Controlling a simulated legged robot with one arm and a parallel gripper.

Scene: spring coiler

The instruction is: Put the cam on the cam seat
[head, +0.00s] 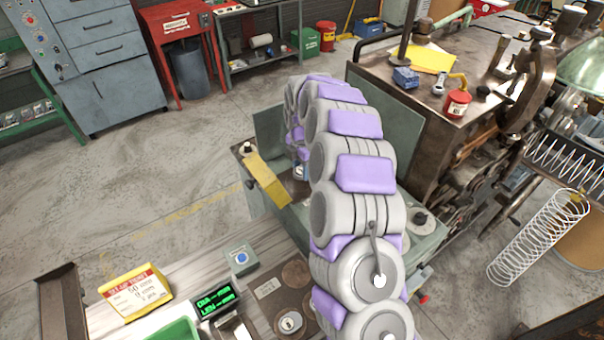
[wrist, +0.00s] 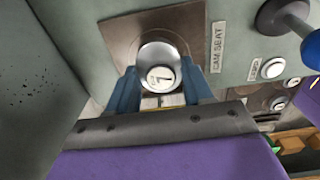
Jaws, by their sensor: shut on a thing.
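The cam (wrist: 161,66) is a shiny metal cylinder with a pale marked end face, seen in the wrist view. My gripper (wrist: 160,80) has its blue fingers shut on either side of it. Behind the cam is a brown metal plate (wrist: 124,34) beside the "CAM SEAT" label (wrist: 217,47), on a grey-green panel. The cam overlaps this plate in the picture; I cannot tell whether it touches the seat. In the head view my gripper (head: 299,172) is mostly hidden behind my arm, over the machine's panel.
A dark knob (wrist: 275,14) and a white button (wrist: 273,68) stand right of the seat. A grey upright panel (wrist: 35,90) is close on the left. The bench holds a round metal piece (head: 290,322), a dark round pad (head: 297,273) and a lit display (head: 214,298). Floor at left is clear.

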